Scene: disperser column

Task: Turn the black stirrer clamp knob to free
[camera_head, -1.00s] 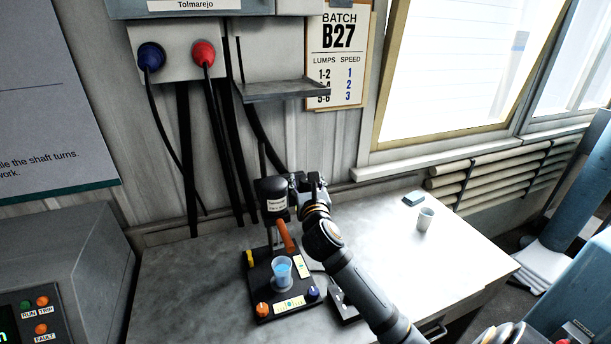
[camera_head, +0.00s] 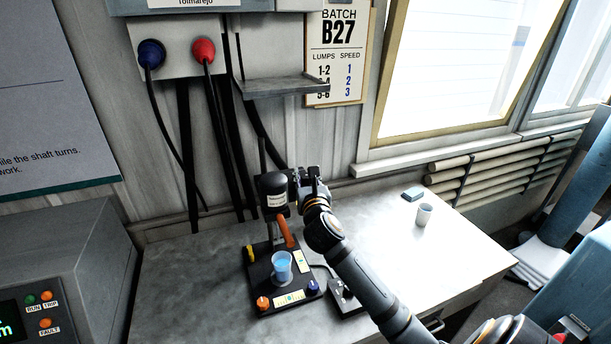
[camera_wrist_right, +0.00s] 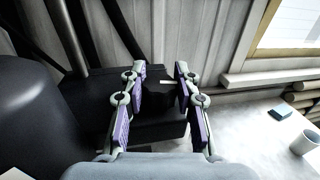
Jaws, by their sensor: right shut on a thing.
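The stirrer (camera_head: 272,187) is a black motor head on a stand above a dark base plate (camera_head: 259,274). The black clamp knob (camera_wrist_right: 162,94) shows in the right wrist view, with a small white mark on its top. My right gripper (camera_wrist_right: 161,84) has its two purple-padded fingers on either side of the knob, shut on it. In the head view my right gripper (camera_head: 309,179) is just right of the motor head, and the knob is hidden there. My left gripper is not in view.
A cup of blue liquid (camera_head: 281,263) stands on the base plate, below an orange piece (camera_head: 286,233). A small control box (camera_head: 343,298) is to the right. The bench between is clear.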

